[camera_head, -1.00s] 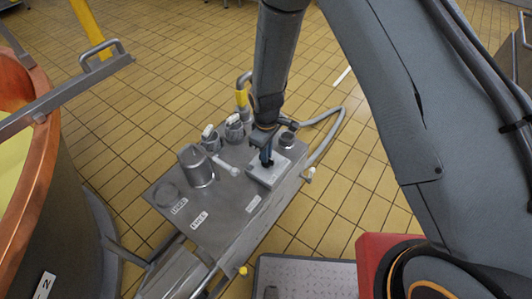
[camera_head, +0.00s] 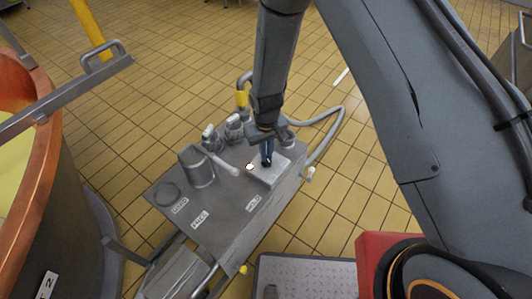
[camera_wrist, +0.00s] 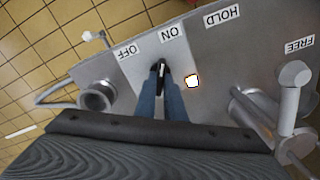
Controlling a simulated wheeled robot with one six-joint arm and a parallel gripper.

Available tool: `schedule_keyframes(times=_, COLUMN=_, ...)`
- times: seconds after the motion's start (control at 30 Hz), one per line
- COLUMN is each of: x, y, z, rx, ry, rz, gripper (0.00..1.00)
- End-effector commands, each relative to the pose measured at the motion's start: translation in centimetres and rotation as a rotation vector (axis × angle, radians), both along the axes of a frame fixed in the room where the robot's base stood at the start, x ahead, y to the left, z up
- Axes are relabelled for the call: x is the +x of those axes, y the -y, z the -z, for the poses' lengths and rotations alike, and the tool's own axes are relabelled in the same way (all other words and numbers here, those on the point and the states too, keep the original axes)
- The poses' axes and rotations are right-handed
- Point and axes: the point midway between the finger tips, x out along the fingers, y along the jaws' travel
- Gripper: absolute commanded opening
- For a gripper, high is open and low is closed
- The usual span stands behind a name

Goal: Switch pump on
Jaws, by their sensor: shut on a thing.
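The pump switch is a small dark knob (camera_wrist: 161,70) on a pale raised plate (camera_wrist: 143,68), which has an OFF label (camera_wrist: 127,52) and an ON label (camera_wrist: 172,32). The plate also shows in the head view (camera_head: 258,176), on top of the grey metal pump cabinet (camera_head: 230,206). My gripper (camera_wrist: 161,74) has its two blue fingers shut on the switch knob; it points down onto the plate in the head view (camera_head: 267,162). The fingers hide part of the knob. A small round lamp (camera_wrist: 192,81) beside the plate glows, also in the head view (camera_head: 249,167).
A white-ended lever (camera_head: 226,166) and a metal cylinder (camera_head: 197,167) stand beside the plate, with HOLD (camera_wrist: 221,16) and FREE (camera_wrist: 299,44) labels on the cabinet. A grey hose (camera_head: 325,120) loops behind. A copper vat (camera_head: 45,165) stands at left. Tiled floor is open beyond.

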Motion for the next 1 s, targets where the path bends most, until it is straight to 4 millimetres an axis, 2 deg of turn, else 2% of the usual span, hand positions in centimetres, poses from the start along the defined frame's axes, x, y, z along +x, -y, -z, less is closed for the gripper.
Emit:
schedule_keyframes(times=0.43, x=0.1, y=0.0, z=0.0, rx=0.000, ry=0.001, rz=0.012, gripper=0.00)
schedule_keyframes(times=0.47, x=0.1, y=0.0, z=0.0, rx=0.000, ry=0.001, rz=0.012, gripper=0.14)
schedule_keyframes(times=0.53, x=0.1, y=0.0, z=0.0, rx=0.000, ry=0.001, rz=0.011, gripper=0.26)
schedule_keyframes(times=0.57, x=0.1, y=0.0, z=0.0, rx=0.000, ry=0.001, rz=0.011, gripper=0.28)
schedule_keyframes(times=0.87, x=0.0, y=0.0, z=-0.1, rx=0.000, ry=0.001, rz=0.010, gripper=0.28)
schedule_keyframes(times=1.0, x=0.1, y=-0.1, z=-1.2, rx=0.001, ry=0.003, rz=0.010, gripper=0.28)
